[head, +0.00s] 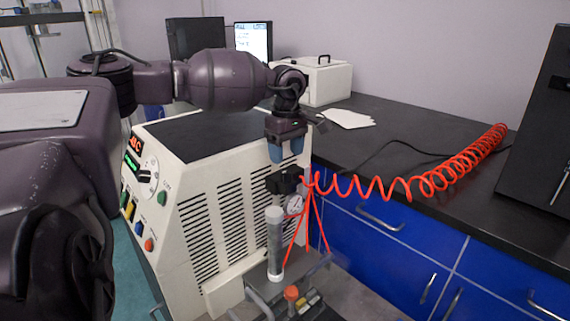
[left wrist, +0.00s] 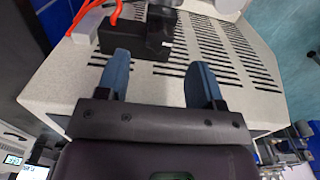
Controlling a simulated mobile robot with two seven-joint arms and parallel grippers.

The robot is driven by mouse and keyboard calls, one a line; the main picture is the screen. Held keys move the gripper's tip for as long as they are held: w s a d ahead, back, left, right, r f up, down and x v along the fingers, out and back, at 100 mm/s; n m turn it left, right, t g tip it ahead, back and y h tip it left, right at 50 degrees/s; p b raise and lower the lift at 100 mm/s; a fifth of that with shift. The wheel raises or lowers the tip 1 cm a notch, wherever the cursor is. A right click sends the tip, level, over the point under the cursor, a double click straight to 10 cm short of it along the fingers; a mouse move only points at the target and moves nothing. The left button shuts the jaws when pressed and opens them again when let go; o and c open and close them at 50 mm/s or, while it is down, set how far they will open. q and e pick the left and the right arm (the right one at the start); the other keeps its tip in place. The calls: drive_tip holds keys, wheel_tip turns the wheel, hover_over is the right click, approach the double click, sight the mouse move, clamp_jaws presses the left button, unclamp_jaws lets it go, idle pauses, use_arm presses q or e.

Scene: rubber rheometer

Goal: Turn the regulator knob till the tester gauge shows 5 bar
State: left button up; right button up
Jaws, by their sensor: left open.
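The regulator's black block (left wrist: 125,38) lies beyond the left-hand fingertip there, and a darker round part, perhaps the knob, lies near the gap. I cannot tell the knob apart clearly in the head view. A small white round gauge (head: 295,206) sits below the regulator; its reading is too small to make out. My right gripper is out of view.
The white rheometer cabinet (head: 225,215) with vents stands beside the regulator. A red coiled hose (head: 390,187) runs right across the dark bench (head: 420,140). Red tubes hang below the regulator. A grey cylinder (head: 274,243) stands close in front of the gauge.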

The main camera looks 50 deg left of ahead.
sight(286, 171)
use_arm(q)
drive_tip(key=shift+r, duration=2.6)
